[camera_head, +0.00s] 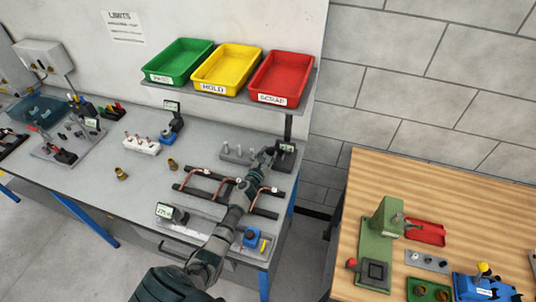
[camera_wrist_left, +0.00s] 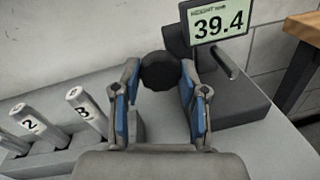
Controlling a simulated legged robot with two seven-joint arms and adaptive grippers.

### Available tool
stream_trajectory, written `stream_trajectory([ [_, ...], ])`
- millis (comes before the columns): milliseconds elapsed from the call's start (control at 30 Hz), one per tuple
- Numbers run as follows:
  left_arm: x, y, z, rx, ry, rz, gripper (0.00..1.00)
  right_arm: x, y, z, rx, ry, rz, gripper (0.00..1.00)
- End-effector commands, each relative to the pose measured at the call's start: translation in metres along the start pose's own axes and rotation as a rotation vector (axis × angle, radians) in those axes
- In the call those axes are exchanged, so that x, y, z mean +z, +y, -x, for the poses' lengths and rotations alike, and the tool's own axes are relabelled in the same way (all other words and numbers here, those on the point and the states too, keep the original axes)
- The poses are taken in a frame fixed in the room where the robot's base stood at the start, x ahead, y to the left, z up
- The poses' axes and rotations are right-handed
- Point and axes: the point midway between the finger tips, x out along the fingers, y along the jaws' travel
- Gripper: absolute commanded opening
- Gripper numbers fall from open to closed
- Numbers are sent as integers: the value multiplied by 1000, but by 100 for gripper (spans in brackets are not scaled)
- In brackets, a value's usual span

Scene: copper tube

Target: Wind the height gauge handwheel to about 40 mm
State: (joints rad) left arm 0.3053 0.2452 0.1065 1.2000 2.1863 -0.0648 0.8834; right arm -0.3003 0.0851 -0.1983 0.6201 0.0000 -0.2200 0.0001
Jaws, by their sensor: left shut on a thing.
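The height gauge (camera_head: 287,148) stands at the right end of the grey bench. In the left wrist view, the gauge's display (camera_wrist_left: 221,24) reads 39.4. Its dark round handwheel (camera_wrist_left: 160,72) sits between the two fingers of my left gripper (camera_wrist_left: 160,88). The fingers are shut on it, one on each side. In the head view, my left arm reaches across the bench and my left gripper (camera_head: 265,156) is at the gauge, hiding the handwheel. My right gripper is in neither view.
A grey block with numbered pins (camera_wrist_left: 60,135) stands just left of the gripper. A rack with copper tubes (camera_head: 225,192) lies under my left arm. A shelf (camera_head: 215,95) with green, yellow and red trays hangs above. A wooden table (camera_head: 440,205) is at right.

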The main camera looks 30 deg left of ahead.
Motion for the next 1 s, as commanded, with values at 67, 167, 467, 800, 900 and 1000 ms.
stream_trajectory([
  [67,-2,0,1,2,8,-17,8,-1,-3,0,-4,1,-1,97],
  [167,-3,0,1,2,8,-17,8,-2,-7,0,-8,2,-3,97],
  [467,-3,0,1,1,7,-15,66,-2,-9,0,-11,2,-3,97],
  [800,-3,2,10,3,6,-19,66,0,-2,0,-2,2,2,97],
  [900,-3,1,25,1,7,-20,66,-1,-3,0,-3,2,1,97],
  [1000,-4,1,48,0,7,-19,66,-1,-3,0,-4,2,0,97],
])
